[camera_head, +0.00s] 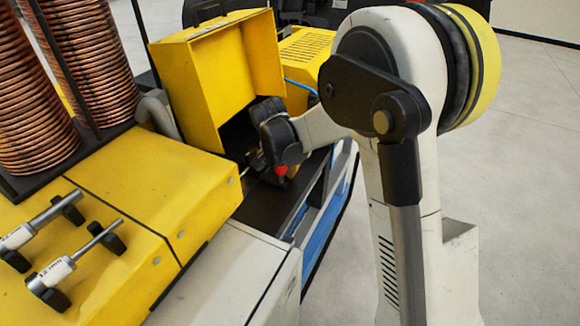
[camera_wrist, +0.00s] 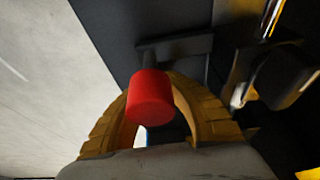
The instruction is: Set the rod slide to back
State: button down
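A red knob (camera_wrist: 151,96) on a dark stem (camera_wrist: 152,58) shows in the wrist view; I take it as the handle of the rod slide. It also shows small in the head view (camera_head: 281,171), at the front of the dark bay under the raised yellow cover. My gripper (camera_wrist: 156,86) has its two yellow-brown fingers curving in on both sides of the knob. The knob overlaps the fingertips, so I cannot tell whether they touch the stem. In the head view, my gripper (camera_head: 268,158) is at the bay, mostly hidden by my wrist.
The open yellow cover (camera_head: 215,75) stands behind and left of my wrist. A yellow bench (camera_head: 150,190) with two metal rods on black holders (camera_head: 75,245) lies left. Copper coils (camera_head: 85,60) stand at the back left. Grey floor (camera_head: 530,150) is free at the right.

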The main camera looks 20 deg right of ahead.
aim_at(278, 190)
jog(key=shift+s+a, duration=0.4)
jog(key=s+a, duration=0.4)
dwell(0.4)
jog(key=v, duration=0.6)
jog(key=shift+w+r, duration=0.1)
jog(key=shift+r, duration=0.15)
jog(key=shift+s+a+r, duration=0.25)
jog(key=shift+s+r, duration=0.05)
jog(key=shift+r, duration=0.25)
